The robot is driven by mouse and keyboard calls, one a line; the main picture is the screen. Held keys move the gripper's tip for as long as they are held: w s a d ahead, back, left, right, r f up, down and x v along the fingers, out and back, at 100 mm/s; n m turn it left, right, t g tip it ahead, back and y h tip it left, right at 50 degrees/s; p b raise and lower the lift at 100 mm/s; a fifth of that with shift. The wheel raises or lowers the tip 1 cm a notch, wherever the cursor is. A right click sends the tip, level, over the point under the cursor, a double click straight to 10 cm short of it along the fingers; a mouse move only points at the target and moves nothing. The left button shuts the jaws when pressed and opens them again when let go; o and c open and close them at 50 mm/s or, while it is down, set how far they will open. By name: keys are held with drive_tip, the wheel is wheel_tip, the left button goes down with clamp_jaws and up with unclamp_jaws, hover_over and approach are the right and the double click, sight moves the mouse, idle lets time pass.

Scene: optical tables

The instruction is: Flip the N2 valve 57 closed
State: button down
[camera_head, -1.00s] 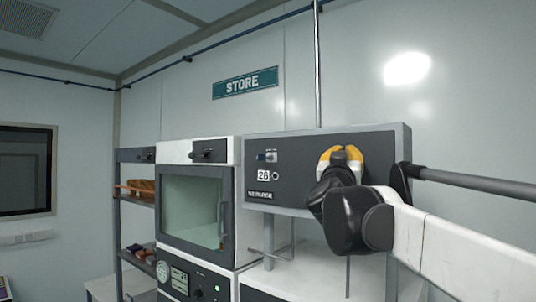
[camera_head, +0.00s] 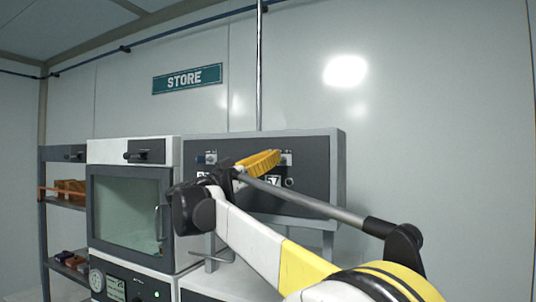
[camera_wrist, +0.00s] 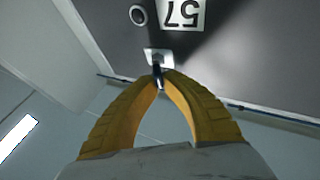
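The dark panel (camera_head: 325,170) carries a white label reading 57 (camera_head: 273,181), which appears upside down in the wrist view (camera_wrist: 183,13). Beside this label is the small metal plate of valve 57 (camera_head: 287,158), also seen in the wrist view (camera_wrist: 152,55). Its small dark-blue lever (camera_wrist: 158,76) stands out from the plate. My gripper (camera_wrist: 163,74), with yellow fingers, is at the lever. The fingertips are drawn close together with the lever between them. In the head view my gripper (camera_head: 277,155) reaches the panel from the left and partly covers the valve; the lever is hidden there.
Another valve with a blue lever (camera_head: 207,159) is at the panel's left, close to my wrist. A round port (camera_head: 289,183) sits beside the label. A glass-fronted oven (camera_head: 128,210) and shelves (camera_head: 62,205) stand to the left. The wall at right is bare.

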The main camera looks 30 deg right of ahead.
drive_tip(key=shift+m+g, duration=0.3)
drive_tip(key=shift+g, duration=0.2)
drive_tip(key=c, duration=1.5)
unclamp_jaws()
drive_tip(key=shift+d, duration=0.1)
drive_tip(key=v, duration=1.2)
drive_tip(key=shift+f, duration=0.1)
